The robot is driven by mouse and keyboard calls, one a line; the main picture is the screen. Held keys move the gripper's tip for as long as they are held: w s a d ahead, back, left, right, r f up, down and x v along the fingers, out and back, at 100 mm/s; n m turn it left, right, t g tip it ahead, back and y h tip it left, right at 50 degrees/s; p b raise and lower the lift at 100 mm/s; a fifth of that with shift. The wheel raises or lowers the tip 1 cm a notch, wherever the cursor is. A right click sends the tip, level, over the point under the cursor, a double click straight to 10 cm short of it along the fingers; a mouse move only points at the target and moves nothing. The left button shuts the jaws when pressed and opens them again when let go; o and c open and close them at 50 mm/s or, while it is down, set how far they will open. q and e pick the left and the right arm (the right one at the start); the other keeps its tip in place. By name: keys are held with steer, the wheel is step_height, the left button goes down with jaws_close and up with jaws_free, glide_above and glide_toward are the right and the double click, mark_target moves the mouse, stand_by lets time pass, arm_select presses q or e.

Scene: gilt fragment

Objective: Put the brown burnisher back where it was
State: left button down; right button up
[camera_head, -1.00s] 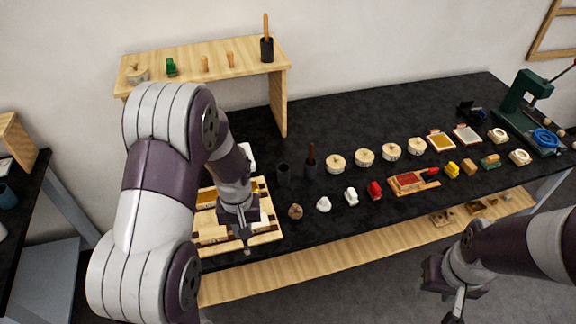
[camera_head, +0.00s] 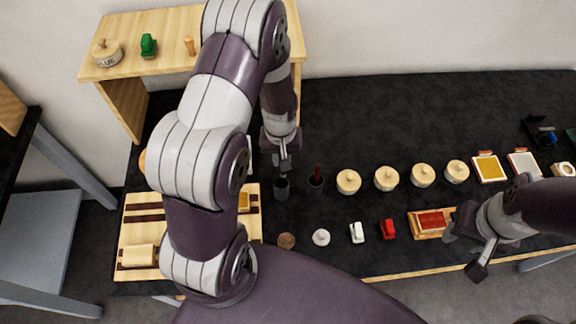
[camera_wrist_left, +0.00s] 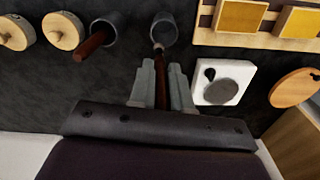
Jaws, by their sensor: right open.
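The brown burnisher (camera_wrist_left: 160,88) stands between the fingers of my left gripper (camera_wrist_left: 161,68), which is shut on it. In the left wrist view its far end reaches the mouth of a dark cup (camera_wrist_left: 164,28); I cannot tell whether it is inside. In the head view my left gripper (camera_head: 283,163) hangs just above this cup (camera_head: 281,188). A second dark cup (camera_head: 315,184) beside it holds a reddish-brown handle (camera_head: 317,172), also seen in the left wrist view (camera_wrist_left: 90,45). My right gripper (camera_head: 466,253) is open and empty at the bench's front edge.
Several round lidded pots (camera_head: 348,182) stand right of the cups. Small items, including a red one (camera_head: 387,229), line the front. A wooden tray (camera_head: 133,228) lies left, partly behind my left arm. A wooden shelf (camera_head: 95,68) stands behind. The bench's back is clear.

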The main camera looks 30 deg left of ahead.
steer(key=s+r, duration=0.2)
steer(key=s, duration=0.2)
arm_select(q)
steer(key=s+f, duration=0.1)
steer(key=f, duration=0.1)
steer(key=s+f+p, duration=0.1)
steer(key=s+f, duration=0.1)
steer(key=shift+s+d+f, duration=0.2)
steer(key=shift+f, duration=0.05)
steer(key=w+f, duration=0.2)
steer(key=w, duration=0.1)
steer(key=shift+a, duration=0.2)
steer(key=c, duration=1.1)
jaws_free()
steer(key=shift+s+r, duration=0.35)
steer(key=shift+s, duration=0.3)
step_height(320, 180, up, 12)
steer(key=b, duration=0.3)
steer(key=s+d+r+m+t, duration=0.1)
steer(key=s+d+r+m, duration=0.3)
steer(key=s+r, duration=0.3)
steer(key=shift+s+d+m, duration=0.4)
steer(key=shift+s+d, duration=0.3)
steer(key=shift+d, duration=0.05)
arm_select(e)
steer(key=w+f, duration=0.2)
steer(key=f, duration=0.1)
steer(key=shift+w+f, duration=0.3)
steer(key=shift+w, duration=0.05)
